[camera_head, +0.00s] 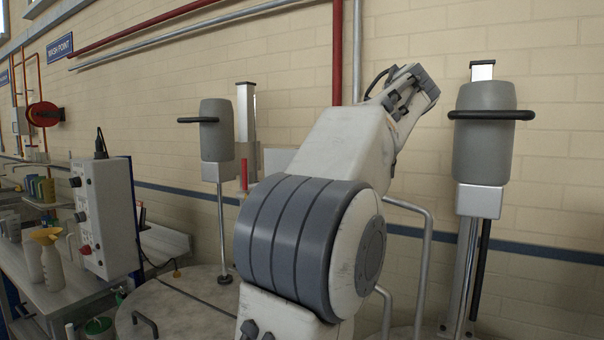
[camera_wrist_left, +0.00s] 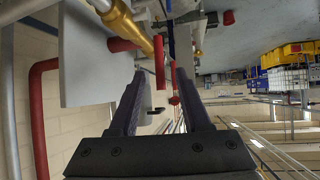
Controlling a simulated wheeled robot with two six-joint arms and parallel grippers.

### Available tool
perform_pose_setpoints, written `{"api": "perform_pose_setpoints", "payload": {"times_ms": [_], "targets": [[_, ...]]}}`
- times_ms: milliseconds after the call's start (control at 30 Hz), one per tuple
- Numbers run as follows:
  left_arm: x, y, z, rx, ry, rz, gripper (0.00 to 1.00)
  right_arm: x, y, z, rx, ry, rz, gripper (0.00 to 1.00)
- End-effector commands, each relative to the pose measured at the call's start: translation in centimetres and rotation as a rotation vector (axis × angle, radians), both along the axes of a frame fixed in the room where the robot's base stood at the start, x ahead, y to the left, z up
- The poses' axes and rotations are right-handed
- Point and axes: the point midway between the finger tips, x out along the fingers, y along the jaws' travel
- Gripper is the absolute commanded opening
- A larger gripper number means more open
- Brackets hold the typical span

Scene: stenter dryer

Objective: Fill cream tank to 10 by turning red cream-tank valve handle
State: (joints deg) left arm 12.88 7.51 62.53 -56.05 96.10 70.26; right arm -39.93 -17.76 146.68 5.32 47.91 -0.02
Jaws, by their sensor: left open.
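In the left wrist view my left gripper (camera_wrist_left: 160,76) is open, its two dark fingers apart. A red upright bar (camera_wrist_left: 159,60), which looks like a valve handle, appears in the gap between the fingertips, near a brass-coloured pipe (camera_wrist_left: 131,25). I cannot tell if it is within the fingers' reach, and no contact shows. A thinner red rod (camera_wrist_left: 173,76) shows just right of it. In the head view a small red upright piece (camera_head: 244,176) stands beside the left grey mixer motor (camera_head: 217,131). My arm fills the middle and hides what lies behind it. No tank level reading is legible.
A grey control box (camera_head: 103,215) stands at left by a bench with bottles (camera_head: 51,262). A round tank lid (camera_head: 180,308) lies below. Another grey motor (camera_head: 484,132) stands at right. A red pipe (camera_wrist_left: 38,110) bends at left in the wrist view.

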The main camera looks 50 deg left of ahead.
Motion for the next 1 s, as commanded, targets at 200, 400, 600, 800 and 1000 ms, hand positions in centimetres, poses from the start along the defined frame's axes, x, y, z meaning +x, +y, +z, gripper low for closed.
{"api": "perform_pose_setpoints", "payload": {"times_ms": [200,400,600,800,1000], "targets": [[0.6,-3.8,2.6,0.0,-0.002,-0.005,0.48,0.0,0.0,0.5,0.0,0.0,0.0,0.5],[0.8,-5.8,4.1,0.001,0.0,-0.002,0.48,0.0,0.0,0.9,0.0,0.0,0.0,0.5],[0.7,-6.3,4.3,0.001,-0.001,0.002,0.48,0.0,0.0,0.9,0.0,0.0,-0.001,0.5],[0.7,-6.3,4.3,0.001,0.0,0.001,0.48,0.0,0.0,0.9,0.0,0.0,-0.001,0.5],[0.7,-6.3,4.3,0.0,0.0,0.001,0.48,0.0,0.0,0.9,0.0,0.0,0.0,0.5]]}}
